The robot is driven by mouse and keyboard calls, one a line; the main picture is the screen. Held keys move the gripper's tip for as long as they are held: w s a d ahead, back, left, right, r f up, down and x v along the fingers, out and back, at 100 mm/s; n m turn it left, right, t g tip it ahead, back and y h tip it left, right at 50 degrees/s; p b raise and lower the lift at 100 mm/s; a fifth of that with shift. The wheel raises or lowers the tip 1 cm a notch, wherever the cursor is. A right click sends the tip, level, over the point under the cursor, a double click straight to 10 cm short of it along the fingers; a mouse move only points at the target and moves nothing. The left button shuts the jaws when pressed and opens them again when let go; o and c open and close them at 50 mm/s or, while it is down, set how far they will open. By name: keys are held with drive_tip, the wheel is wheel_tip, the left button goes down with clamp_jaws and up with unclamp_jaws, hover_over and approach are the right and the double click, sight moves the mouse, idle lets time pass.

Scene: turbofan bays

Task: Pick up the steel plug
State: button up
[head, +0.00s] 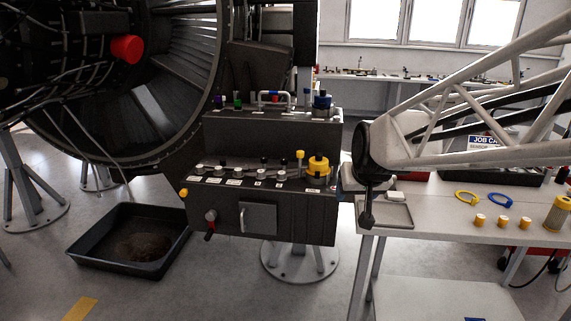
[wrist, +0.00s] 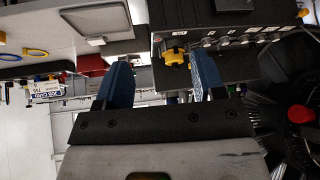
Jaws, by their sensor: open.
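My gripper (wrist: 160,60) shows in the wrist view with its two blue fingers spread wide and nothing between them. In the head view my arm reaches in from the right, and its dark end is just right of the dark panel unit (head: 262,215); the fingers cannot be made out there. Several small knobbed plugs stand in a row on the unit's lower ledge, one of them a dark-topped plug (head: 263,163). I cannot tell which is the steel plug. A large yellow plug (head: 318,166) stands at the ledge's right end and also shows in the wrist view (wrist: 175,55).
A white table (head: 440,228) on the right holds a shallow grey tray (head: 397,214), yellow and blue rings and small yellow cylinders. Coloured plugs line the unit's upper ledge. The engine (head: 150,120) is behind left; a black drip tray (head: 130,240) lies on the floor.

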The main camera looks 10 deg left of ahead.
drive_tip(key=w+a+f+n+t+y, duration=0.1)
drive_tip(key=w+a, duration=0.9)
drive_tip(key=w, duration=0.2)
drive_tip(key=n+t+y, duration=0.3)
drive_tip(key=t+y, duration=0.1)
approach(219, 169)
drive_tip(key=shift+x, duration=0.9)
drive_tip(key=shift+d, duration=0.1)
drive_tip(key=shift+w+f, duration=0.1)
drive_tip(key=shift+x, duration=1.25)
drive_tip(key=shift+w, duration=0.15)
drive_tip(key=shift+x, duration=2.45)
drive_tip(key=shift+a, duration=0.25)
